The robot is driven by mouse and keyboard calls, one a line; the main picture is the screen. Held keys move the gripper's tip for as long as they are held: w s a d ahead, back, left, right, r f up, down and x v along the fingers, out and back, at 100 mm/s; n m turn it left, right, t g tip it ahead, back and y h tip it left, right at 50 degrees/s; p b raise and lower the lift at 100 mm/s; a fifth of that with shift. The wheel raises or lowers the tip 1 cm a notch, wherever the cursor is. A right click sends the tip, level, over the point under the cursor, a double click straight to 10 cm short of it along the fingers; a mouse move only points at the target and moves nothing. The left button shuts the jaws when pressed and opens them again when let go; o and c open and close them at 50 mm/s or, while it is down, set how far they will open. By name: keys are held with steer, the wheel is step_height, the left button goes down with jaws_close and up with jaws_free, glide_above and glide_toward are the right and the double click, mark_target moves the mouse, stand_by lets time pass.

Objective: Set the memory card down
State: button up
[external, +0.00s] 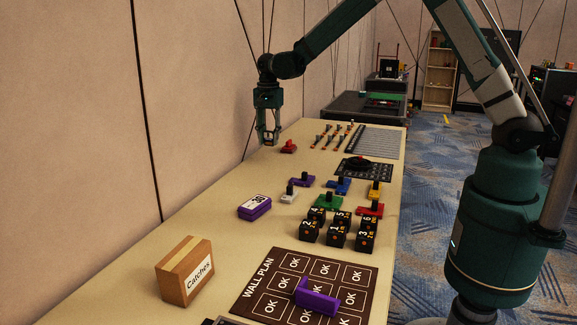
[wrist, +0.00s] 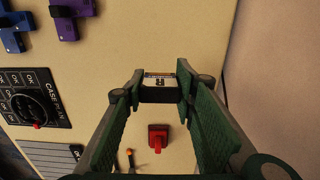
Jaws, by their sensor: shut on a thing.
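The memory card (wrist: 160,79) shows in the wrist view as a small dark piece with a pale, lettered label, held between my fingertips. My gripper (wrist: 160,87) is shut on it, with the fingers spread to the card's width. In the external view my gripper (external: 268,139) points down at the wall-side edge of the table (external: 215,232), beside a red piece (external: 289,147). The card is too small to make out there. I cannot tell whether it touches the tabletop.
The red piece (wrist: 158,138) lies close to the fingers in the wrist view. The wall-side strip is mostly bare.

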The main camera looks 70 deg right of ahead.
steer(key=shift+f, duration=0.1)
steer(key=b, duration=0.1)
glide_above(270, 168)
steer(key=shift+a+f, duration=0.2)
steer(key=shift+f, duration=2.8)
steer(key=shift+f+b, duration=0.45)
steer(key=shift+f, duration=1.45)
steer(key=shift+f, duration=0.2)
steer(key=o, duration=0.8)
steer(key=shift+r, duration=0.2)
step_height(270, 168, up, 12)
steer(key=shift+r+p, duration=0.1)
steer(key=shift+p, duration=0.95)
